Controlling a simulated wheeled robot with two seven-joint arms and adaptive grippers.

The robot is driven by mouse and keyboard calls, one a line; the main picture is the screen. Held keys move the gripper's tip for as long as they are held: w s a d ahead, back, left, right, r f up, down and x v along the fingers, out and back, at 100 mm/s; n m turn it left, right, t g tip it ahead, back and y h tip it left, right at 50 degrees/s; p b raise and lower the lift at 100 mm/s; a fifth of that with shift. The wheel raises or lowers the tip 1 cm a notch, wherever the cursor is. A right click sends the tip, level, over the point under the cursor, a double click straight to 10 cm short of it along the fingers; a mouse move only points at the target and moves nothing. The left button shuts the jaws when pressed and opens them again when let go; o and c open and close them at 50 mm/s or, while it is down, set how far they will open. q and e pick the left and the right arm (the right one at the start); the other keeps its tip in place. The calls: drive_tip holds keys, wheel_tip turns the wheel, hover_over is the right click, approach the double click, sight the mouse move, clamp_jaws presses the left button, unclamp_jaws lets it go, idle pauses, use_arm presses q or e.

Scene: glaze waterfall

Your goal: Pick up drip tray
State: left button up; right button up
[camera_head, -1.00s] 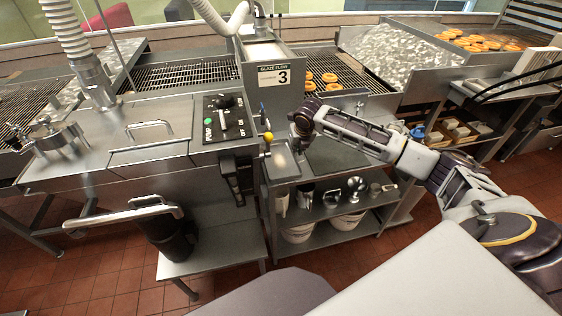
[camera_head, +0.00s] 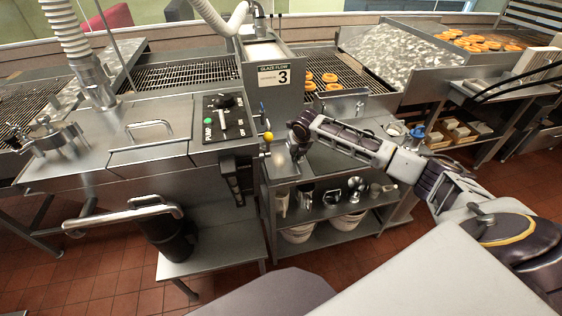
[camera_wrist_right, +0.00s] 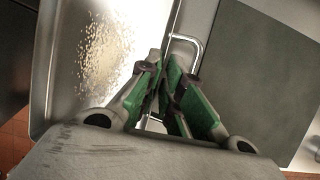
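The drip tray (camera_head: 283,168) is a shallow metal tray at the left end of the steel cart top. In the right wrist view, the drip tray (camera_wrist_right: 62,75) fills the left side, with pale crumbs on its floor and a wire handle (camera_wrist_right: 190,40) on its right edge. My right gripper (camera_head: 296,150) is low over the tray's right edge. In the wrist view, the green-padded fingers of the right gripper (camera_wrist_right: 166,66) are close together over the handle and hide part of it. Whether they grip the bar is unclear. My left gripper is out of view.
A dark mat (camera_wrist_right: 255,75) lies right of the tray. Jugs and buckets (camera_head: 298,232) fill the lower shelves. Conveyors with doughnuts (camera_head: 331,78) run behind.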

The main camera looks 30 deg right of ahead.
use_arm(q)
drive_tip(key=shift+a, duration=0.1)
use_arm(e)
drive_tip(key=shift+c, duration=0.3)
clamp_jaws()
drive_tip(key=shift+r, duration=0.15)
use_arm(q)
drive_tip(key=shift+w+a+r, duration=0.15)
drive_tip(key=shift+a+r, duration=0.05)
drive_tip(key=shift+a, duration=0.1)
use_arm(e)
wheel_tip(320, 180, up, 10)
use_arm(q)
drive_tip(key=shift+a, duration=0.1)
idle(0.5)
